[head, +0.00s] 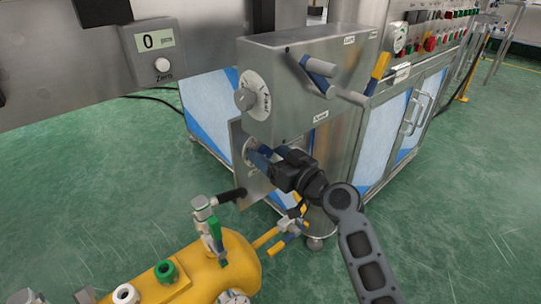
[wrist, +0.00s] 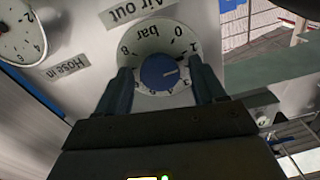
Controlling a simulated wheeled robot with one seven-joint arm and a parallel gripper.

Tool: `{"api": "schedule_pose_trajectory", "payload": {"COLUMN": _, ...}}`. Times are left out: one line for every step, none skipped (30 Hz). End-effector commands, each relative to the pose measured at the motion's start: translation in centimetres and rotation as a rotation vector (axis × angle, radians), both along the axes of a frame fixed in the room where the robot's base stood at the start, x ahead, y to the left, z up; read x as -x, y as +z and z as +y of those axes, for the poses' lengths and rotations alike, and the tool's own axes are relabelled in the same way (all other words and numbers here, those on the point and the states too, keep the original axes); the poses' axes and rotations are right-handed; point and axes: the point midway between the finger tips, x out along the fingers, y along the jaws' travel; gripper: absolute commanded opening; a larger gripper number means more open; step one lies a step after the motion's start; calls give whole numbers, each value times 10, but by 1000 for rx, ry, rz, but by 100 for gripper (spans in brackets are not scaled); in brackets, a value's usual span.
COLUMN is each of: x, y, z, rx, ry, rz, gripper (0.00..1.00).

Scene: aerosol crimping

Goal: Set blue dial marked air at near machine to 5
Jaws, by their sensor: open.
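The blue dial (wrist: 158,71) sits on a white round scale marked "bar", below a label reading "Air out" that appears upside down in the wrist view. In the head view my gripper (head: 259,157) reaches the lower panel of the near machine (head: 300,90) and covers most of the dial.
A gauge labelled "Hose in" (wrist: 22,33) is left of the dial. A larger grey knob (head: 245,98) and a lever (head: 317,72) are on the machine's upper box. A yellow tank (head: 205,270) with valves stands close below my arm. Green floor is free at right.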

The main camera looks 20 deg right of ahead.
Motion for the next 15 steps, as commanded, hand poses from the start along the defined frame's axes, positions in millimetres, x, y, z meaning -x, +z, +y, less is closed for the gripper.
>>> {"api": "schedule_pose_trajectory", "payload": {"x": 0, "y": 0, "z": 0, "rx": 0, "ry": 0, "rz": 0, "gripper": 69}}
{"api": "schedule_pose_trajectory", "payload": {"x": 0, "y": 0, "z": 0, "rx": 0, "ry": 0, "rz": 0, "gripper": 69}}
{"api": "schedule_pose_trajectory", "payload": {"x": 0, "y": 0, "z": 0, "rx": 0, "ry": 0, "rz": 0, "gripper": 69}}
{"api": "schedule_pose_trajectory", "payload": {"x": 0, "y": 0, "z": 0, "rx": 0, "ry": 0, "rz": 0, "gripper": 69}}
{"api": "schedule_pose_trajectory", "payload": {"x": 0, "y": 0, "z": 0, "rx": 0, "ry": 0, "rz": 0, "gripper": 69}}
{"api": "schedule_pose_trajectory", "payload": {"x": 0, "y": 0, "z": 0, "rx": 0, "ry": 0, "rz": 0, "gripper": 68}}
{"api": "schedule_pose_trajectory", "payload": {"x": 0, "y": 0, "z": 0, "rx": 0, "ry": 0, "rz": 0, "gripper": 65}}
{"api": "schedule_pose_trajectory", "payload": {"x": 0, "y": 0, "z": 0, "rx": 0, "ry": 0, "rz": 0, "gripper": 62}}
{"api": "schedule_pose_trajectory", "payload": {"x": 0, "y": 0, "z": 0, "rx": 0, "ry": 0, "rz": 0, "gripper": 59}}
{"api": "schedule_pose_trajectory", "payload": {"x": 0, "y": 0, "z": 0, "rx": 0, "ry": 0, "rz": 0, "gripper": 56}}
{"api": "schedule_pose_trajectory", "payload": {"x": 0, "y": 0, "z": 0, "rx": 0, "ry": 0, "rz": 0, "gripper": 53}}
{"api": "schedule_pose_trajectory", "payload": {"x": 0, "y": 0, "z": 0, "rx": 1, "ry": -1, "rz": 0, "gripper": 49}}
{"api": "schedule_pose_trajectory", "payload": {"x": 0, "y": 0, "z": 0, "rx": 1, "ry": -1, "rz": 0, "gripper": 46}}
{"api": "schedule_pose_trajectory", "payload": {"x": 0, "y": 0, "z": -1, "rx": 1, "ry": -1, "rz": 0, "gripper": 43}}
{"api": "schedule_pose_trajectory", "payload": {"x": 0, "y": 0, "z": -1, "rx": 1, "ry": -2, "rz": 0, "gripper": 39}}
